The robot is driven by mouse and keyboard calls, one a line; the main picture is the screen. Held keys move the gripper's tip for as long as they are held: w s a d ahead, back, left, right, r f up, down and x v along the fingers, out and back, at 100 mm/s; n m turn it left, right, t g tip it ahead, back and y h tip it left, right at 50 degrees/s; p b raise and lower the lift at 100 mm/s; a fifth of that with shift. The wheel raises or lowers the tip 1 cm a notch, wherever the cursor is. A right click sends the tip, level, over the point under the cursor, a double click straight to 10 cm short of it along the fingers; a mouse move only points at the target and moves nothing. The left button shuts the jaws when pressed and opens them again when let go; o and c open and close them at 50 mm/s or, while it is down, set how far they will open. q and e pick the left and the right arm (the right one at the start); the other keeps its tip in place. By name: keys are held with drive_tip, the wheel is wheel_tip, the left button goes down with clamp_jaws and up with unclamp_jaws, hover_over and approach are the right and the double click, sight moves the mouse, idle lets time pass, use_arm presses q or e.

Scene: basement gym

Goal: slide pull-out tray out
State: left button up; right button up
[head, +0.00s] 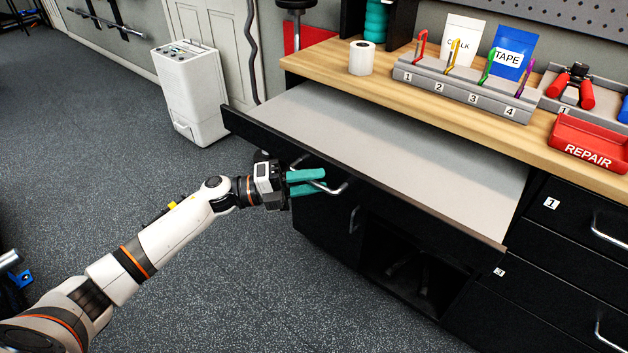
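The pull-out tray (400,150) is a flat grey board with a dark front edge. It stands well out from under the wooden bench top. A silver bar handle (337,188) is on the tray's front. My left gripper (318,182) is at this handle, its two teal fingers close together with the bar between them. It looks shut on the handle, and the fingers hide part of the bar. My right gripper is not in view.
The bench top (320,62) holds a white roll (362,58), a numbered grey rack (465,88) and a red REPAIR bin (590,143). Numbered drawers (570,225) are at the right. A white appliance (190,92) stands at the back left.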

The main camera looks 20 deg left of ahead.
use_arm(q)
drive_tip(key=b+v, duration=0.1)
drive_tip(key=v, duration=1)
drive_tip(key=shift+a, duration=0.2)
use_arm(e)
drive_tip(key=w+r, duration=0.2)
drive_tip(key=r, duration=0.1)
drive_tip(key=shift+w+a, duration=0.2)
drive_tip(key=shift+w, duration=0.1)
use_arm(q)
drive_tip(key=shift+f, duration=0.1)
